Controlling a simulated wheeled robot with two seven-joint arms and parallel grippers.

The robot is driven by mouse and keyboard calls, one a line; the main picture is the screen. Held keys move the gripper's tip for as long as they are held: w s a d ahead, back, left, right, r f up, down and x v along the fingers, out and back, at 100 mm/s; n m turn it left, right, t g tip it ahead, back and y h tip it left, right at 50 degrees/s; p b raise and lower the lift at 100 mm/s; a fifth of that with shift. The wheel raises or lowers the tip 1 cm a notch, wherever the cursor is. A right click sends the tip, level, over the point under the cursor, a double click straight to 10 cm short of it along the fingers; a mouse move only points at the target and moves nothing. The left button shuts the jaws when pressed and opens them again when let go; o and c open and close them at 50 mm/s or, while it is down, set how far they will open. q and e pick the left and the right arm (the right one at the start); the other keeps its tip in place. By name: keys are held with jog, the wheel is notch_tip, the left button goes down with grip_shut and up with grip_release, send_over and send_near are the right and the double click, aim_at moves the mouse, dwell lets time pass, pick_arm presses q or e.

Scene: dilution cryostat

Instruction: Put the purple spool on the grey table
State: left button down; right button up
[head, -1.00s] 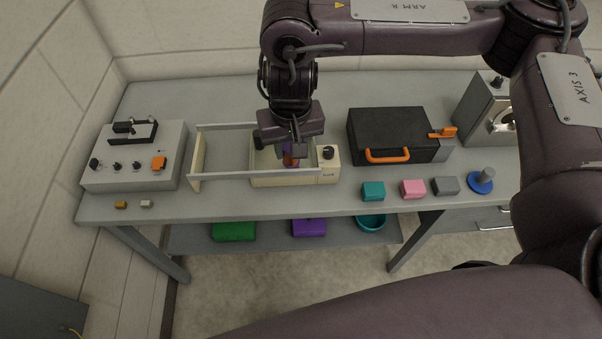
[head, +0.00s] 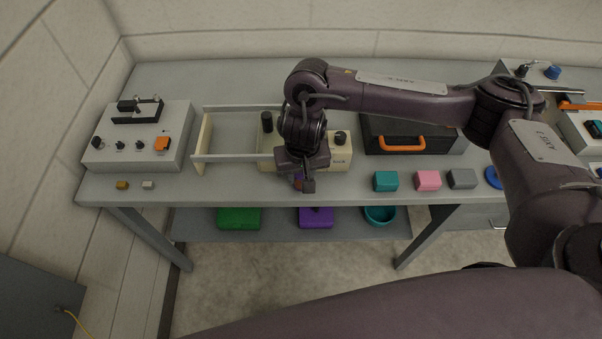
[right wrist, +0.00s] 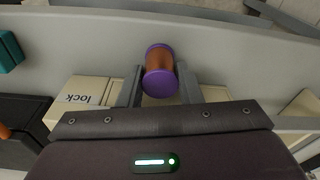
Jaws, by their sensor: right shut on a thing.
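The purple spool (right wrist: 160,72) has purple ends and a copper-brown middle. My right gripper (head: 303,184) is shut on it, with one finger on each side in the right wrist view (right wrist: 158,88). In the head view the spool (head: 297,182) is mostly hidden by the gripper. It is over the front strip of the grey table (head: 230,186), in front of the cream lock box (head: 340,160). I cannot tell whether it touches the tabletop. My left gripper is not in view.
An open-topped frame (head: 200,145) extends left from the lock box. A grey control box (head: 140,150) stands at the left. Teal (head: 385,181), pink (head: 428,181) and grey (head: 462,179) blocks line the front right.

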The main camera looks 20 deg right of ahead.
jog(key=o, duration=1)
jog(key=shift+f, duration=0.1)
jog(key=r+p, duration=0.1)
jog(key=r, duration=0.3)
jog(key=s+r+p, duration=0.1)
jog(key=r, duration=0.3)
jog(key=r+p, duration=0.1)
jog(key=r, duration=0.3)
jog(key=shift+s+a+r+p, duration=0.1)
jog(key=shift+s+r+p, duration=0.05)
jog(key=shift+s+p, duration=0.15)
jog(key=shift+w, duration=0.1)
